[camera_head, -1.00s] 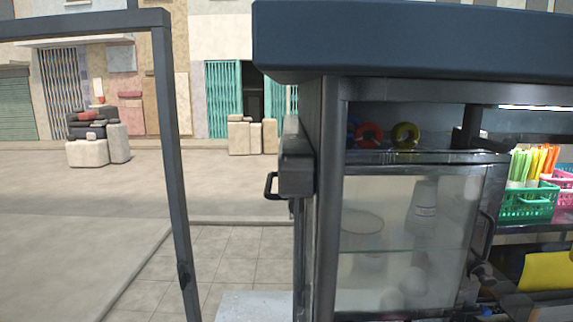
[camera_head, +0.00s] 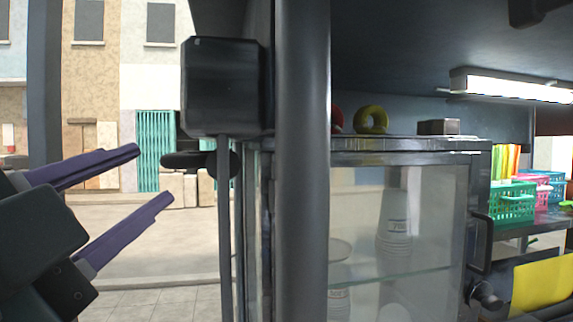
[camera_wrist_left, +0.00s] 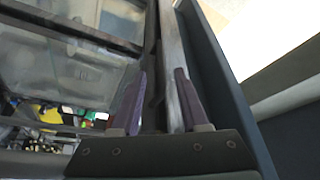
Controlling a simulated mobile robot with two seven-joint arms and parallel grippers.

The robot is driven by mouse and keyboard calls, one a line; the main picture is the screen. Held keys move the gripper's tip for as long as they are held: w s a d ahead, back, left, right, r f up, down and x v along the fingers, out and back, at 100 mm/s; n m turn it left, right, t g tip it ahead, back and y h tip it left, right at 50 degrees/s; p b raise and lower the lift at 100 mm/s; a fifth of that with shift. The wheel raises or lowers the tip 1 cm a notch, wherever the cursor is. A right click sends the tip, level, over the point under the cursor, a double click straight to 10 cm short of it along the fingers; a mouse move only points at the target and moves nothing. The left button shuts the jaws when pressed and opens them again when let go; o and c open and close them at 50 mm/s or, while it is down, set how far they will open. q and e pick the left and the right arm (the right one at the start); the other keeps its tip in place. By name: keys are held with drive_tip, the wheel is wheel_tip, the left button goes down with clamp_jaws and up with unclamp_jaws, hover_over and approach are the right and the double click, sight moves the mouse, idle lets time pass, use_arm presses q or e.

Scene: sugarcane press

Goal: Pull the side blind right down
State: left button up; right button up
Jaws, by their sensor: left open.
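The side blind shows in the head view as a dark rolled-up case (camera_head: 222,87) beside the stall's corner post. A dark pull handle (camera_head: 198,160) sticks out to the left just under the case. My left gripper (camera_head: 155,174) is open and empty, its two purple fingers pointing right towards the handle with a gap between. In the left wrist view my left gripper (camera_wrist_left: 160,74) is also open, with a long grey strip running beyond the fingers; I cannot tell whether the strip belongs to the blind. My right gripper is not in view.
The stall's thick post (camera_head: 302,170) stands right of the blind. A glass cabinet (camera_head: 400,230) with cups is behind the post. Green baskets (camera_head: 513,205) stand on the counter at right. Open paving (camera_head: 140,250) lies to the left.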

use_arm(q)
drive_tip(key=p+x, duration=0.1)
drive_tip(key=x, duration=0.2)
drive_tip(key=p+x, duration=0.2)
drive_tip(key=x, duration=0.2)
drive_tip(key=shift+s+r, duration=0.1)
drive_tip(key=shift+r, duration=0.1)
drive_tip(key=shift+w, duration=0.55)
drive_tip(key=shift+f, duration=0.1)
clamp_jaws()
idle(0.5)
